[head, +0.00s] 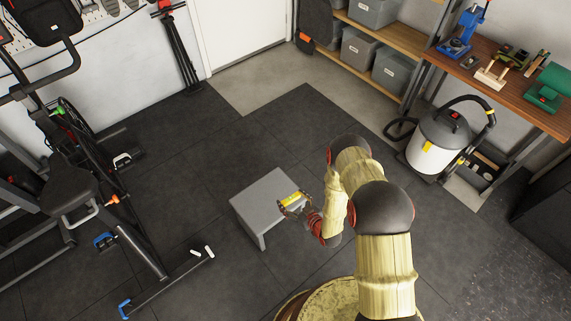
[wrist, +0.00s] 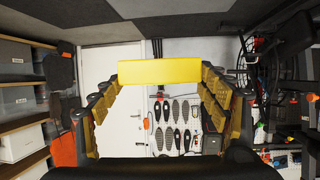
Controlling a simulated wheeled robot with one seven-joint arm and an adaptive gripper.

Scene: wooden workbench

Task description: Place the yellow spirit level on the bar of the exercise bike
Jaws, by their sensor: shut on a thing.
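The yellow spirit level (head: 290,200) is held in my gripper (head: 294,205), above or beside the grey stool in the head view; the exact height is hard to judge. In the wrist view the yellow spirit level (wrist: 159,71) spans crosswise between the two fingers of my gripper (wrist: 160,85), which are shut on it. The exercise bike (head: 72,190) stands at the left of the head view, with its seat, handlebars (head: 45,75) and a low floor bar (head: 170,284) showing. The bike is well apart from my gripper.
A grey stool (head: 250,205) stands on the dark tiled floor close by my gripper. Open floor lies between stool and bike. A vacuum cleaner (head: 437,140), a wooden workbench (head: 510,95) and shelves with grey bins (head: 360,50) are at the right and back.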

